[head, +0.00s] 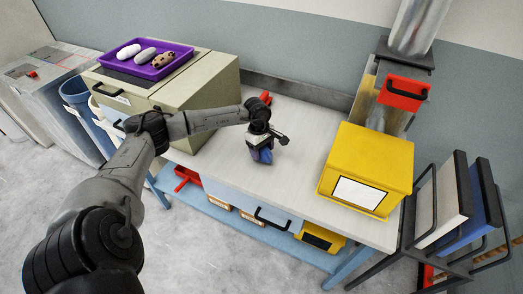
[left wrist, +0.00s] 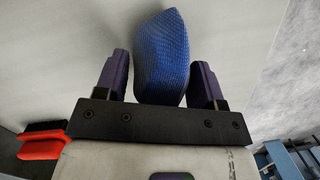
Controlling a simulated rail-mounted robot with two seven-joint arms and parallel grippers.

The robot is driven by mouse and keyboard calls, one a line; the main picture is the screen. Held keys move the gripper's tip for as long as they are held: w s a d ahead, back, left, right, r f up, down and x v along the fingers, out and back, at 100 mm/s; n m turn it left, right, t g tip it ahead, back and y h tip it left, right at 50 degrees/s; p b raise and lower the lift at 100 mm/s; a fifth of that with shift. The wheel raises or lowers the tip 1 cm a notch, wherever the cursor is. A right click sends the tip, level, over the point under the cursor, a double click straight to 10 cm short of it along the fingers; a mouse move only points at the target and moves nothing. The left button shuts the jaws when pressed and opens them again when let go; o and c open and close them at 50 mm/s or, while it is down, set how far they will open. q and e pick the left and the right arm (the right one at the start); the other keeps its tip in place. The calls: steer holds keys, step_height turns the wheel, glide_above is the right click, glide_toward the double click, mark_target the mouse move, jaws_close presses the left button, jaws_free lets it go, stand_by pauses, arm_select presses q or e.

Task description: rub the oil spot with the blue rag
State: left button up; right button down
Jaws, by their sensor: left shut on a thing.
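My left gripper (head: 262,149) is shut on the blue rag (head: 265,156), over the front middle of the light workbench (head: 285,195). In the left wrist view the rag (left wrist: 163,58) is a bunched, woven blue bundle between the two dark purple fingers of the gripper (left wrist: 161,85). I cannot tell whether the rag touches the bench top. I see no oil spot in either view; the arm, gripper and rag hide part of the bench. My right gripper is not in view.
A yellow box (head: 370,165) stands on the bench to the right. A beige cabinet (head: 190,92) with a purple tray (head: 146,76) stands to the left. A red and black object (left wrist: 40,142) lies behind the gripper. The bench between rag and yellow box looks clear.

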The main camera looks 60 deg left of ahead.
arm_select(q)
steer(key=shift+a+r+p, duration=0.15)
steer(key=shift+r+p, duration=0.3)
steer(key=shift+r, duration=0.5)
steer(key=shift+r+p, duration=1.2)
steer(key=shift+r, duration=0.9)
